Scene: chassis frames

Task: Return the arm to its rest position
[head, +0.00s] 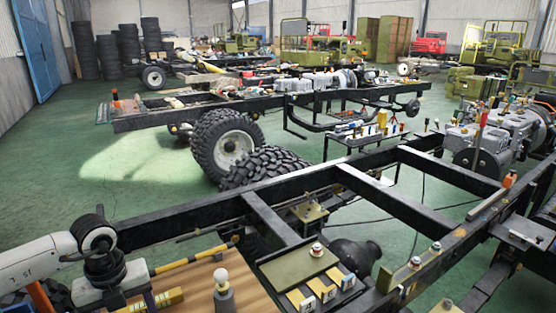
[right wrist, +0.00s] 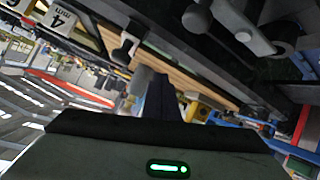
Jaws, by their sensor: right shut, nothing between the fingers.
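My right gripper (right wrist: 160,95) shows in the right wrist view as dark fingers rising from a dark housing with a green light. The fingers are together and hold nothing. It is not visible in the head view. In the head view a white and black arm of mine (head: 40,262) comes in from the left edge and bends down at a black joint beside the wooden board (head: 188,278). No left gripper fingers can be made out there.
A black chassis frame (head: 410,262) crosses the foreground. A knob-topped tool (head: 222,290) and number-marked yellow blocks (head: 322,290) are near the board. Green floor (head: 140,180) is clear at left. Frame parts crowd the wrist view's upper right.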

